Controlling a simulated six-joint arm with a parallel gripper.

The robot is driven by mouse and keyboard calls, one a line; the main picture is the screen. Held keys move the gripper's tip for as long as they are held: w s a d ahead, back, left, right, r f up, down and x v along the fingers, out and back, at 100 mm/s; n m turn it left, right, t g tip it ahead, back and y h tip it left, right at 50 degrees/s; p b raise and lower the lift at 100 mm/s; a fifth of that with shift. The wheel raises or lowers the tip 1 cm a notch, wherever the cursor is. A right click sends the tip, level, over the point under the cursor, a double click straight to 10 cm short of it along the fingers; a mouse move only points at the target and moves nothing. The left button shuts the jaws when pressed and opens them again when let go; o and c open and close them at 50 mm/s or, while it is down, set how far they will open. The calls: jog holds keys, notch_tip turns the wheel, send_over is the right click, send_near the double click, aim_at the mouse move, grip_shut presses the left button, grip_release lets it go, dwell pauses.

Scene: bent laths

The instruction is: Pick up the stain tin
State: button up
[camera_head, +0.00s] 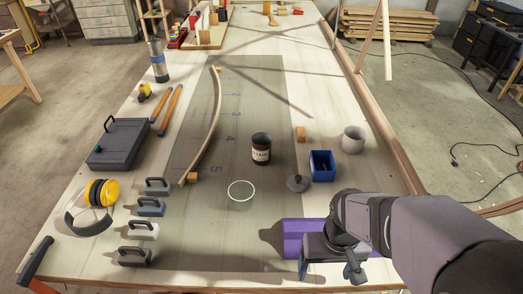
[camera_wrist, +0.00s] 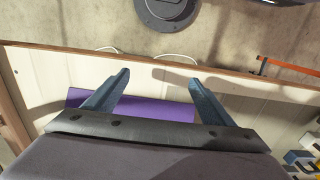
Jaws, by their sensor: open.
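The stain tin (camera_head: 261,149) is a dark, open-topped can with a pale label. It stands upright on the grey mat (camera_head: 200,230) near the middle of the table in the head view. My gripper (camera_head: 352,272) is at the table's near right, over a purple block or sheet (camera_head: 300,230), well apart from the tin. In the wrist view my gripper (camera_wrist: 155,85) has its two fingers spread with nothing between them, and the purple thing (camera_wrist: 150,110) shows behind them. The tin is not in the wrist view.
Several clamp-like blocks (camera_head: 150,208) sit at the left.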

jog(key=shift+r, duration=0.15)
notch_tip(320, 180, up, 5)
jog(key=t+p, duration=0.2)
jog(key=t, duration=1.2)
send_near(262, 152)
jog(key=w+r, duration=0.1)
jog(key=w, duration=0.5)
notch_tip(262, 152, down, 4)
jog(key=shift+d+f, duration=0.1)
jog(key=shift+f, duration=0.5)
jog(key=shift+p+x, duration=1.7)
jog(key=shift+x, duration=2)
jog(key=shift+r, duration=0.1)
jog(key=c, duration=1.3)
